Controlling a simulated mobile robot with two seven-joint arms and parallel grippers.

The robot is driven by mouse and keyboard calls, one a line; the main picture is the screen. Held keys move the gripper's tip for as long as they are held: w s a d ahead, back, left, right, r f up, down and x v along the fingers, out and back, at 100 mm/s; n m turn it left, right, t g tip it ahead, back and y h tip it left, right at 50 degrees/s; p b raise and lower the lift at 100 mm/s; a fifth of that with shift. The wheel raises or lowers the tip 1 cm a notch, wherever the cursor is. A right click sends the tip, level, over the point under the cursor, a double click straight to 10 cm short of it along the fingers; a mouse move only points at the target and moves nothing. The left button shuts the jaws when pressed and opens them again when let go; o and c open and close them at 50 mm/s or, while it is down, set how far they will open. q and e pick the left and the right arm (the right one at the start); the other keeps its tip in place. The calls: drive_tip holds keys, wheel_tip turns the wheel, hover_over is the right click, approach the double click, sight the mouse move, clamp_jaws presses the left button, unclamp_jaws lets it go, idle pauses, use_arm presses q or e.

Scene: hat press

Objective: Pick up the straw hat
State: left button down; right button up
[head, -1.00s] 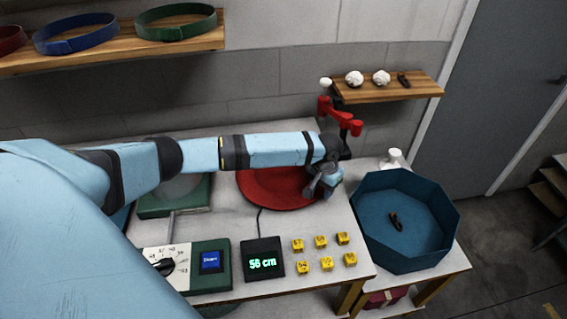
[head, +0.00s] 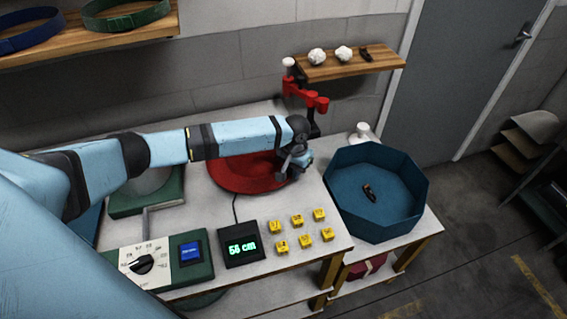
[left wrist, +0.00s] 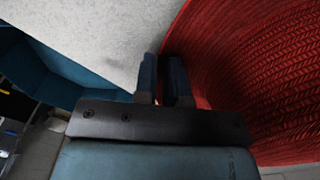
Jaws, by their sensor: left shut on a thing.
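The straw hat is red; its wide round brim (head: 232,178) shows on the worktable in the head view, partly behind my left arm. In the left wrist view its woven red surface (left wrist: 255,75) fills the right side. My left gripper (head: 293,168) is at the hat's right edge. In the left wrist view the two fingers (left wrist: 165,78) are close together and shut on the hat's edge. I cannot tell whether the hat is clear of the table. My right gripper is not in view.
A red clamp-like stand (head: 305,97) rises behind the gripper. A blue octagonal tray (head: 345,215) with a small dark item stands to the right. Yellow numbered blocks (head: 297,220) and a display reading about 56 cm (head: 241,248) lie in front. A wall shelf (head: 350,64) is behind.

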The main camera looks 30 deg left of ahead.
use_arm(q)
wheel_tip(320, 180, up, 20)
drive_tip(key=shift+f+b, duration=0.15)
drive_tip(key=shift+b, duration=0.2)
idle(0.7)
